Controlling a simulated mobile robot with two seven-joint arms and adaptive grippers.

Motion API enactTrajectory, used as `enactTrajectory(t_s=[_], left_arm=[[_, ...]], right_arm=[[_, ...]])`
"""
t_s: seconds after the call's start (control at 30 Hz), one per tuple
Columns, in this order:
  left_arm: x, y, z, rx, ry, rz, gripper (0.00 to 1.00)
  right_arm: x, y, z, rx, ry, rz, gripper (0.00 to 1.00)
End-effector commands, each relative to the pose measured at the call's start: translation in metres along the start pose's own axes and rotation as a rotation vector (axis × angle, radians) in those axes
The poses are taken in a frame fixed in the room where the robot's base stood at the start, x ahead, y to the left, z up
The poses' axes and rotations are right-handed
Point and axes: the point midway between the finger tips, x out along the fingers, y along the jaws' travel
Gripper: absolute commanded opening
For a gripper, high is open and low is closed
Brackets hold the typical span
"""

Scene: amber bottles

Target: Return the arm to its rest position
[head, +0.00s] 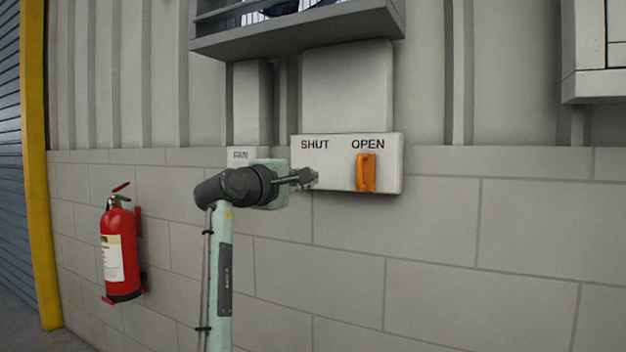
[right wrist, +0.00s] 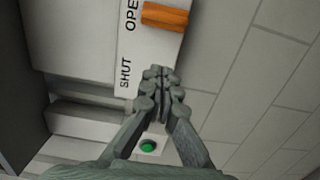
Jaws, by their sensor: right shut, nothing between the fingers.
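My right gripper (head: 307,178) is shut and empty in front of the lower left part of a white switch box (head: 335,177) on the wall. The box is labelled SHUT on the left and OPEN on the right. Its orange handle (head: 366,172) sits under OPEN, to the right of the gripper and apart from it. In the right wrist view the closed fingers (right wrist: 162,75) point toward the box, and the orange handle (right wrist: 165,17) is beyond the tips. My left gripper is in neither view.
A red fire extinguisher (head: 119,252) hangs on the wall at the left, near a yellow post (head: 38,170). A grey shelf (head: 300,38) juts out above the box. A green button (right wrist: 148,146) shows below the fingers in the right wrist view.

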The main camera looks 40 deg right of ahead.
Motion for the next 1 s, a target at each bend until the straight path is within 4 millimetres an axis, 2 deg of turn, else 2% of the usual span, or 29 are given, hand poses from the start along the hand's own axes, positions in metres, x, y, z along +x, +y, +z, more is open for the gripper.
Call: enactTrajectory(t_s=[0.47,0.53,0.6,0.67,0.77,0.87,0.9,0.97,1.0], left_arm=[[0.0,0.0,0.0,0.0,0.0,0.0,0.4],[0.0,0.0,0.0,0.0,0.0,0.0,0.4],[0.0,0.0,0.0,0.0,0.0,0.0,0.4],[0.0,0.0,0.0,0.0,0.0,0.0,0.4],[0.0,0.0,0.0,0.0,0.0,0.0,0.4],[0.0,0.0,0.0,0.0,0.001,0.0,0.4],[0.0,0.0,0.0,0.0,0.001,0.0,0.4],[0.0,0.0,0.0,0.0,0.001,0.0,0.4],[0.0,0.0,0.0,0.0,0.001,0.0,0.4]], right_arm=[[0.0,0.0,0.0,0.0,0.0,0.0,0.0],[0.001,-0.004,-0.001,0.0,0.004,-0.002,0.0],[0.002,-0.018,-0.006,0.004,0.018,-0.011,0.0],[0.003,-0.041,-0.012,0.013,0.043,-0.028,0.0],[0.005,-0.102,-0.027,0.042,0.106,-0.08,0.0],[0.001,-0.177,-0.038,0.084,0.18,-0.161,0.0],[-0.002,-0.208,-0.04,0.101,0.207,-0.198,0.0],[-0.009,-0.253,-0.041,0.127,0.244,-0.259,0.0],[-0.015,-0.283,-0.04,0.143,0.265,-0.303,0.0]])
